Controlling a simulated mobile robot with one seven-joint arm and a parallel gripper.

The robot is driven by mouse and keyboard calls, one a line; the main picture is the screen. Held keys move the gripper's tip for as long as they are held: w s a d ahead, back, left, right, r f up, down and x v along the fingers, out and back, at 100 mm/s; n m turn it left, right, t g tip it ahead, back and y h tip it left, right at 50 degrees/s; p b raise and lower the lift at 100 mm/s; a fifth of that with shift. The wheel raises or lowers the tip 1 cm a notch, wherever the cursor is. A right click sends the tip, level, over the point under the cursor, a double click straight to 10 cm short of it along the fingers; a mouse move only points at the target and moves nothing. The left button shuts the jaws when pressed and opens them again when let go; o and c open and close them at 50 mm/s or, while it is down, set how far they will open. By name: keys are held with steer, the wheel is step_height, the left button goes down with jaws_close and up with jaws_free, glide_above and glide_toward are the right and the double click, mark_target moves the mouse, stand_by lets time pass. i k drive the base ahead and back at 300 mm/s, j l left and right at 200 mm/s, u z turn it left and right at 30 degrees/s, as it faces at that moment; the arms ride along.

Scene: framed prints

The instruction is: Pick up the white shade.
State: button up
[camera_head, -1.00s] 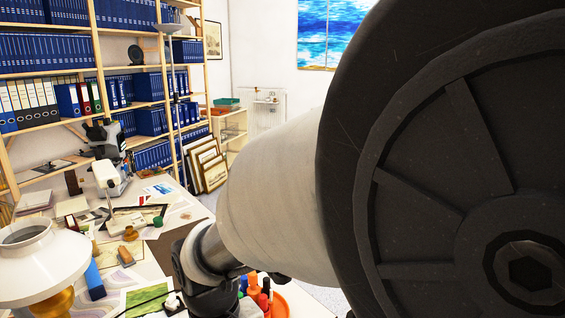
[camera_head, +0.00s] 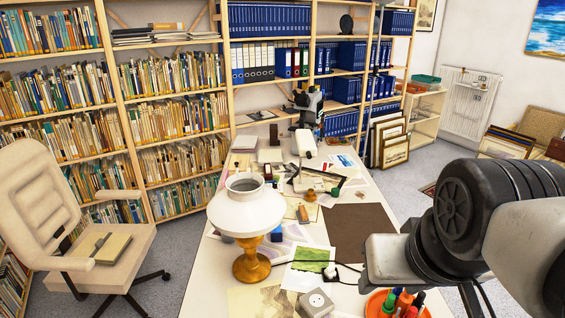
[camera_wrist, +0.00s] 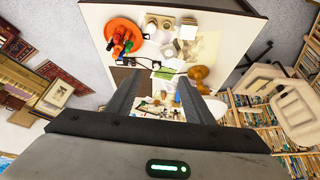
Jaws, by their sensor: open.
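The white shade (camera_head: 245,209) sits on the lamp's turned amber-brown base (camera_head: 251,262), which stands upright on the near left part of the table. The shade is wide and round with an open collar on top. In the wrist view the brown base (camera_wrist: 200,74) shows just right of my right finger, with a white piece, likely the shade (camera_wrist: 216,106), partly hidden by that finger. My gripper (camera_wrist: 160,77) is open and empty over the table, its fingers well apart. In the head view my arm is at the right, away from the shade; the fingers cannot be made out there.
The white table (camera_head: 197,287) is cluttered with papers, a green picture (camera_head: 310,259), a white box (camera_head: 316,303) and a dark mat (camera_head: 360,232). An orange tray (camera_head: 375,303) of markers lies near my arm. A beige chair (camera_head: 125,245) stands left; bookshelves line the back.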

mark_target(247, 207)
steer(key=k+j, duration=0.2)
steer(key=j, duration=0.15)
steer(key=k+j+z, duration=0.15)
steer(key=j, duration=0.65)
steer(key=k+j+z, duration=0.15)
steer(key=j, duration=0.5)
steer(key=i+j, duration=0.1)
steer(key=j, duration=0.15)
steer(key=i+j, duration=0.15)
steer(key=j+z, duration=0.05)
steer(key=j, duration=0.05)
